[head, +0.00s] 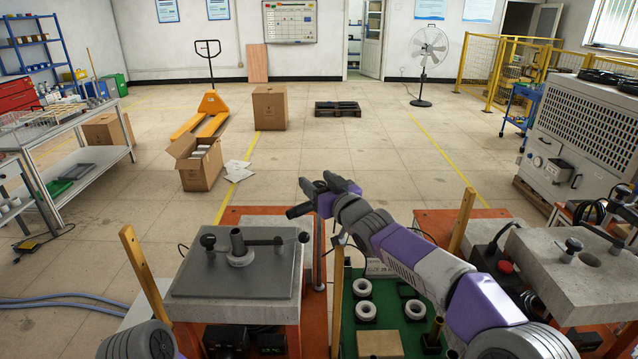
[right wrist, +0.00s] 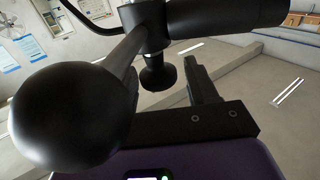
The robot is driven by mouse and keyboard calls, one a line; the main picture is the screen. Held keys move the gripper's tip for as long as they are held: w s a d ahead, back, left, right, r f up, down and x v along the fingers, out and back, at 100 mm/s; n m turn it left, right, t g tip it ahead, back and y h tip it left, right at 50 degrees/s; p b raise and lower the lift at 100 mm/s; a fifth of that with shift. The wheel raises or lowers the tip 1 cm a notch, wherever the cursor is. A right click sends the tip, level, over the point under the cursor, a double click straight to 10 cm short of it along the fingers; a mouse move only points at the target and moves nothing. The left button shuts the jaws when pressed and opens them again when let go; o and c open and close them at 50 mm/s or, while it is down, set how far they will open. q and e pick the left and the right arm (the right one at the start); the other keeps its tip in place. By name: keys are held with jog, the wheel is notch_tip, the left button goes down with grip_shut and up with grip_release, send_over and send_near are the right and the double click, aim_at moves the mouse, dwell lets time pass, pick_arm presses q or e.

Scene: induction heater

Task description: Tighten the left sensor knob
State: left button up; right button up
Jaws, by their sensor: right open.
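The left station has a grey plate (head: 200,274) with a short upright post (head: 238,246) on it. A dark bar crosses at the post, with a black ball knob (head: 208,241) at its left end and a dark knob (head: 303,237) toward the right end. My right gripper (head: 304,198) is open and empty, above and beyond the plate's right side. In the right wrist view, a large black ball (right wrist: 70,118) on a rod is very close, and a small black knob (right wrist: 158,75) shows beside a gripper finger (right wrist: 203,82). I cannot tell which is the sensor knob. My left gripper is out of view.
A thin upright pole (head: 319,250) stands just right of the plate. A green board (head: 347,318) with several white rings lies right of it. Wooden posts (head: 145,275) flank the station. The right station (head: 545,262) has a red button (head: 505,267).

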jog(key=shift+f, duration=0.1)
jog(key=shift+v, duration=3.85)
